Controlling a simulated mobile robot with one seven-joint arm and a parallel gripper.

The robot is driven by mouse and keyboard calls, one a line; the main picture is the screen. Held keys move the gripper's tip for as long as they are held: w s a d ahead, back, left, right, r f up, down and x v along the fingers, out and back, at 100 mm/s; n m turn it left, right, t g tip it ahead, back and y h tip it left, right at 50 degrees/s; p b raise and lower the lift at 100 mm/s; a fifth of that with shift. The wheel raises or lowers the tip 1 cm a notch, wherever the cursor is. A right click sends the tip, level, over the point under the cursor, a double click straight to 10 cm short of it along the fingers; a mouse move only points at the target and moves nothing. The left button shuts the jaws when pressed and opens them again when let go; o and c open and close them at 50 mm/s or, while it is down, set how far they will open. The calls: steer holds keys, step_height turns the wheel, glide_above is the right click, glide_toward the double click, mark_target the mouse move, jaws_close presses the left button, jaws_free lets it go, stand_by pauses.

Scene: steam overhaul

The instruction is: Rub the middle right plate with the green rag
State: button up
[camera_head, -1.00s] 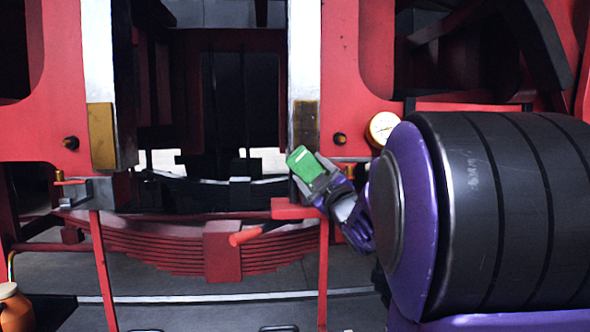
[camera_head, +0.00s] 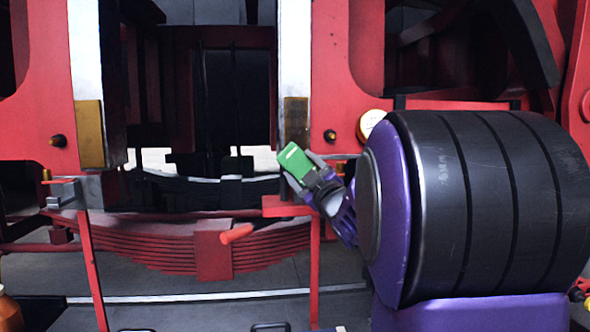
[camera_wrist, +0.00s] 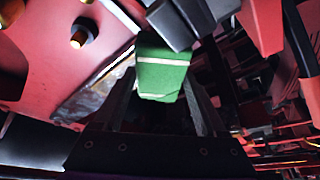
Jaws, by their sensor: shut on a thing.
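My gripper (camera_head: 307,172) is shut on the green rag (camera_head: 294,158), a folded green block with a pale stripe. A dull brown-gold plate (camera_head: 296,120), darker than the left one, covers the lower end of the right pale upright. The rag is just below this plate in the head view; I cannot tell whether they touch. In the wrist view a stained, brownish surface, apparently this plate (camera_wrist: 92,92), lies left of the rag. A cleaner gold plate (camera_head: 90,133) is on the left upright.
Red frame walls (camera_head: 345,75) flank a dark opening between the uprights. A round gauge (camera_head: 371,123) is to the right. An orange jar (camera_head: 8,308) is at lower left.

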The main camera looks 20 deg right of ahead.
mark_target(300, 149)
steer(key=shift+w+d, duration=0.15)
steer(key=shift+w, duration=0.4)
steer(key=shift+s+r+p, duration=0.15)
steer(key=shift+r+p, duration=0.65)
steer(key=shift+r, duration=1.25)
steer(key=shift+r+p, duration=3.3)
steer(key=shift+r, duration=2.5)
step_height(300, 149, down, 10)
steer(key=b, duration=1)
steer(key=shift+f, duration=0.1)
steer(key=shift+w+f, duration=0.2)
steer(key=shift+f, duration=2.6)
steer(key=shift+s+a, duration=0.25)
steer(key=shift+s, duration=0.7)
steer(key=shift+s+a, duration=0.3)
steer(key=shift+s, duration=0.65)
steer(key=shift+s+a, duration=0.25)
steer(key=shift+s, duration=0.7)
steer(key=shift+s, duration=0.1)
